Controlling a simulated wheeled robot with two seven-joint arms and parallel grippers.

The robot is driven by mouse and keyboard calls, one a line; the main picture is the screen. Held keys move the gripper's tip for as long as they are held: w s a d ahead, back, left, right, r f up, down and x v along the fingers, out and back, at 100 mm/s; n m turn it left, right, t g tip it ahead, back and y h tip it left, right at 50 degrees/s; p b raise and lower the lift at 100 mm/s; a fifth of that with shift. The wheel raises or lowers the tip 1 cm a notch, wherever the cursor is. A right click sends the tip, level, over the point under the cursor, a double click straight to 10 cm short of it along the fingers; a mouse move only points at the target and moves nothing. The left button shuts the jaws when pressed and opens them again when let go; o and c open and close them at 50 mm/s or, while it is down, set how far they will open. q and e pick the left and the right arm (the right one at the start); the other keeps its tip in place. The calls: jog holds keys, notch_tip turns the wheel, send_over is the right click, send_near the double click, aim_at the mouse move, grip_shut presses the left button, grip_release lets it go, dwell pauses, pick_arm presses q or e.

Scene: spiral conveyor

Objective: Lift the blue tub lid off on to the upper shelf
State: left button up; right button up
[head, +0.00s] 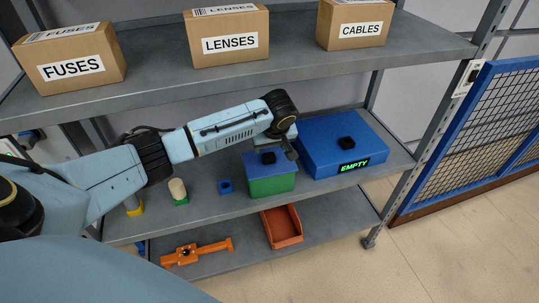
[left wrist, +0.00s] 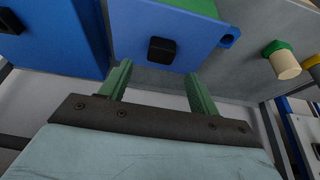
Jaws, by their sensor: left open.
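A green tub (head: 272,186) with a blue lid (head: 253,159) stands on the middle shelf. The lid has a black knob (head: 268,157); lid (left wrist: 142,25) and knob (left wrist: 162,50) also show in the left wrist view. My left gripper (head: 288,148) is beside the lid in the head view, partly hidden by its own wrist. In the left wrist view its green fingers (left wrist: 158,72) are apart and empty, with the knob just beyond the gap. The upper shelf (head: 155,60) runs above. My right gripper is out of view.
A blue box (head: 318,145) marked EMPTY, with a black knob, stands right beside the tub. Boxes marked FUSES (head: 70,62), LENSES (head: 228,38) and CABLES (head: 352,24) stand on the upper shelf with bare gaps between. An orange bin (head: 282,228) sits on the lower shelf.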

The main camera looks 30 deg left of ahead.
aim_at(269, 156)
pick_arm(q)
jog(key=x, duration=0.4)
jog(key=shift+d+f+b, duration=0.1)
jog(key=shift+f+b, duration=0.25)
jog(key=shift+f, duration=0.1)
jog(key=shift+s, duration=0.1)
jog(key=c, duration=1.2)
jog(key=shift+r+p, duration=1.45)
jog(key=shift+p, duration=0.15)
notch_tip(269, 156, up, 4)
jog(key=p, duration=0.5)
